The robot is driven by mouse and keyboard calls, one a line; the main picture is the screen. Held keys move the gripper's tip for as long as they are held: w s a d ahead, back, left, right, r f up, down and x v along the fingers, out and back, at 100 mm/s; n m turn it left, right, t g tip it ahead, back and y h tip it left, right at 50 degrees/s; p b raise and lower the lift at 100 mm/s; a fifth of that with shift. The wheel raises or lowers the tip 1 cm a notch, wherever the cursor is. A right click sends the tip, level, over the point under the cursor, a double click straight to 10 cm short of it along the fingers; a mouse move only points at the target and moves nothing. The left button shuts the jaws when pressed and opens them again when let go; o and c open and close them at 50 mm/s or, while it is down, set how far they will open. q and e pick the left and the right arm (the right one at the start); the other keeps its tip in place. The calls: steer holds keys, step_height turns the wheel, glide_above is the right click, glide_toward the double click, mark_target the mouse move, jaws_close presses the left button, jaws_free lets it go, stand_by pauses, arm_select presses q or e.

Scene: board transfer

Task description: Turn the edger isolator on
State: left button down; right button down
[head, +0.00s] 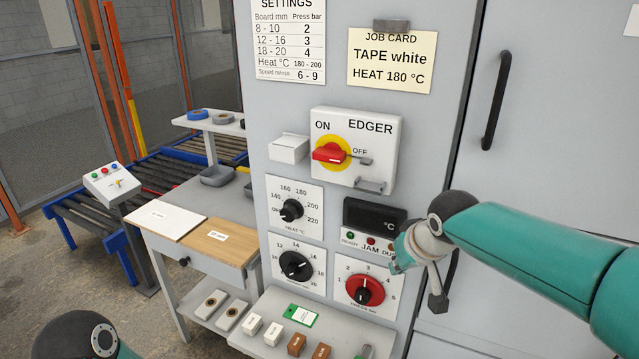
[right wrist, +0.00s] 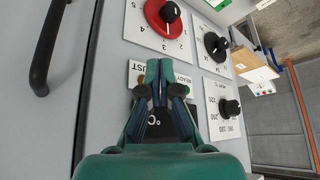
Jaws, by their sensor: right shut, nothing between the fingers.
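The edger isolator (head: 330,153) is a red handle on a yellow disc, on a white box (head: 385,135) marked EDGER. ON is printed above the disc at left, OFF at its right. The red handle lies about level, with a grey bar reaching right from it below OFF. The isolator is not visible in that view. My left gripper is not in view.
Near my right gripper are the red press dial (head: 365,289), the dark °C display (head: 374,216) and a black door handle (right wrist: 50,45). The heat dial (head: 291,210) is further left. A shelf with small blocks (head: 296,343) juts out below. A grey hasp (head: 370,185) sits under the isolator.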

steer(key=s+d+r+t+h, duration=0.1)
steer(key=d+r, duration=0.2)
steer(key=r, duration=0.9)
steer(key=s+d+r+m+t+h, duration=0.1)
steer(key=s+d+r+m, duration=0.1)
steer(key=s+d+r, duration=0.4)
steer(key=s+d+r+m+h, duration=0.1)
steer(key=s+d+r+m, duration=0.2)
steer(key=s+d+r, duration=0.4)
steer(key=s+r, duration=0.4)
steer(key=r, duration=0.3)
steer(key=shift+r+m+t+h+b, duration=0.3)
steer(key=shift+r+t+h, duration=0.05)
steer(key=shift+t+h, duration=0.05)
steer(key=shift+w+d, duration=0.1)
